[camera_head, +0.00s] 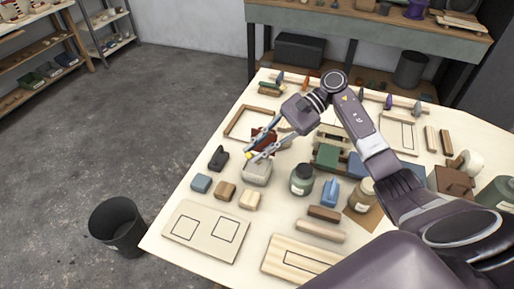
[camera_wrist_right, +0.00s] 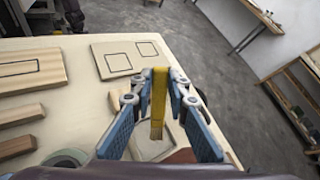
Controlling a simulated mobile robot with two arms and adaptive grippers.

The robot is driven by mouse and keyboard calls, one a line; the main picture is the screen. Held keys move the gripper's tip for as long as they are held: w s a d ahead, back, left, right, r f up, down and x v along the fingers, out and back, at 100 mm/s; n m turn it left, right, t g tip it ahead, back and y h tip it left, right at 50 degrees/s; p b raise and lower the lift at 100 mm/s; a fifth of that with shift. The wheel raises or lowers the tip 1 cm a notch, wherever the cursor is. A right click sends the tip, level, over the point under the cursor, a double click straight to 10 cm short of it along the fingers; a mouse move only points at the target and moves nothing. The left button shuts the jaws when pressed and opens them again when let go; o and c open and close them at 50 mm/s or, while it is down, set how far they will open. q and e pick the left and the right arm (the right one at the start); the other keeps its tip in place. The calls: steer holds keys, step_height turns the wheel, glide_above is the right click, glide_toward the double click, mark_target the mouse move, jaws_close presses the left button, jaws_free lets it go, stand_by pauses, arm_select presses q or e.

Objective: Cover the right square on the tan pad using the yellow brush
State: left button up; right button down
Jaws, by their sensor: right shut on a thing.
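The tan pad (camera_head: 203,232) lies flat at the table's front left, with two dark-outlined squares side by side. The right square (camera_head: 225,230) looks bare, with the pad's tan showing inside it. The pad also shows in the wrist view (camera_wrist_right: 98,62). My right gripper (camera_head: 262,152) is shut on the yellow brush (camera_wrist_right: 158,92), which stands between its fingertips. In the head view only a small yellow bit of the brush (camera_head: 248,156) shows, above a grey-beige tray. The brush is well behind the pad and apart from it. My left gripper is not in view.
Several small blocks (camera_head: 226,190) lie between the tray and the pad. A striped wooden board (camera_head: 290,262) lies right of the pad. A black bin (camera_head: 117,225) stands on the floor.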

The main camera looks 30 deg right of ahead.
steer(key=shift+f+b, duration=0.6)
steer(key=shift+b, duration=0.3)
stand_by(1.4)
steer(key=shift+s+f+b, duration=0.1)
steer(key=shift+f+b, duration=0.05)
steer(key=shift+b, duration=0.65)
stand_by(2.0)
stand_by(0.4)
steer(key=shift+r, duration=3.6)
